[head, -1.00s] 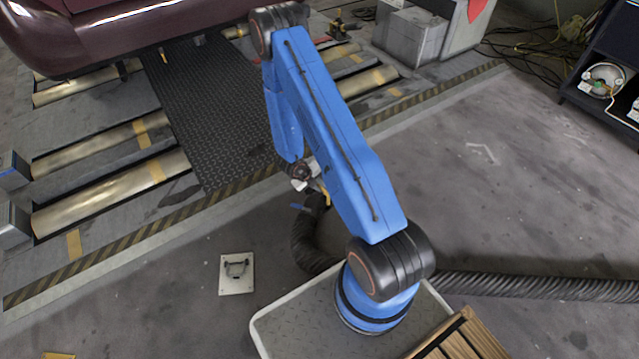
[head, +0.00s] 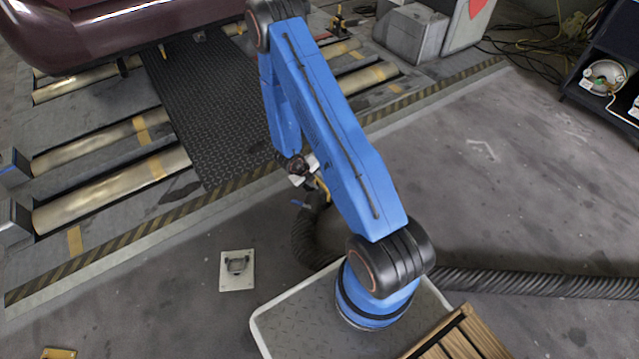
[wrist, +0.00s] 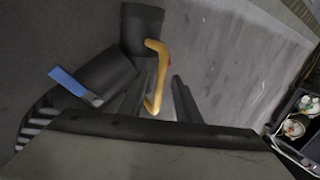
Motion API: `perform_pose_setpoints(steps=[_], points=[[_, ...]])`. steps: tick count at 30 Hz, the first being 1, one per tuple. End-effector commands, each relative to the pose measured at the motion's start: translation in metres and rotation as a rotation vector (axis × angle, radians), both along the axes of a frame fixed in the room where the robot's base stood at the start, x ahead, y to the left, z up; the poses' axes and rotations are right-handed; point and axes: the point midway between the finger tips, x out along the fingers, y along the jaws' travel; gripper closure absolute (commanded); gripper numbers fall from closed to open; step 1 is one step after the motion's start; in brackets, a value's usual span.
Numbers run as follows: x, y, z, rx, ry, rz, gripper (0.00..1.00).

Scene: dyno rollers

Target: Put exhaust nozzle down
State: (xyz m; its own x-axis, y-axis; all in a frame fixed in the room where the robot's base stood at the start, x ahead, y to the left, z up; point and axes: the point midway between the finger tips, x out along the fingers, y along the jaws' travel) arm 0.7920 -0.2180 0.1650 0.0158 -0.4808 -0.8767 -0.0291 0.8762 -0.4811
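The exhaust nozzle is a black tube end (wrist: 143,28) with a bent yellow handle (wrist: 156,70) and a blue lever (wrist: 72,84). In the wrist view the handle runs between the two fingers of my gripper (wrist: 160,85), with a visible gap to the right finger, so the fingers look open around or just above it. In the head view the nozzle (head: 316,198) is at the end of the dark hose, just below my gripper (head: 312,180), and is partly hidden by my blue arm. Whether it rests fully on the floor is hard to tell.
The ribbed hose (head: 540,286) lies on the floor and runs off to the right. A small metal floor plate (head: 237,271) is at left. Rollers (head: 115,190) and a maroon car (head: 130,30) are beyond the striped edge.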

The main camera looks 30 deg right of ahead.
Motion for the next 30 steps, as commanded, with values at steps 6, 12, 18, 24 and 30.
perform_pose_setpoints(steps=[6, 12, 18, 24, 30], points=[[0.000, 0.019, 0.034, 0.000, -0.004, 0.002, 0.70], [-0.001, 0.034, 0.062, 0.001, -0.002, 0.002, 0.70], [-0.001, 0.044, 0.081, 0.000, -0.001, 0.002, 0.70], [0.002, 0.050, 0.093, 0.010, -0.006, 0.020, 0.70], [0.034, 0.069, 0.136, 0.080, -0.051, 0.195, 0.70]])
